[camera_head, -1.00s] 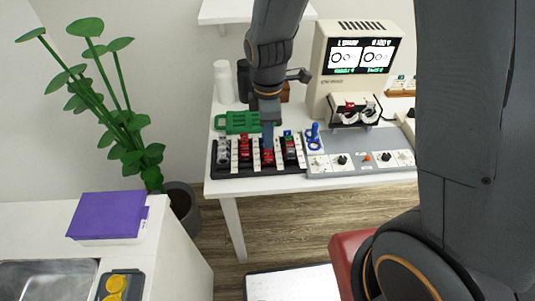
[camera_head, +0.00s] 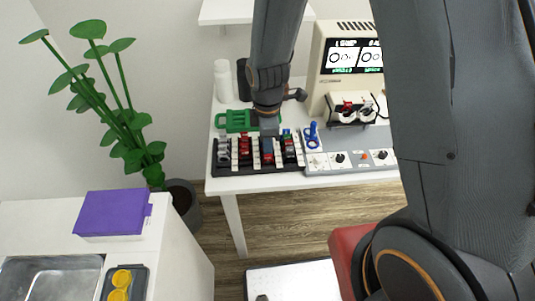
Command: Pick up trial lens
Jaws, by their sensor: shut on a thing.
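The trial lens case (camera_head: 232,170) is a black rack on the white table, with several red, blue and grey lenses standing in rows between white strips. My gripper (camera_head: 267,146) points down over the third row from the left and is shut on a trial lens (camera_head: 267,158), a small red one. The jaws and arm hide much of this lens, and I cannot tell whether it is clear of its slot. A blue-handled lens holder (camera_head: 311,135) stands to the right of the case.
A grey control panel (camera_head: 345,160) with knobs lies right of the case. A plant stands left, beyond the table's edge.

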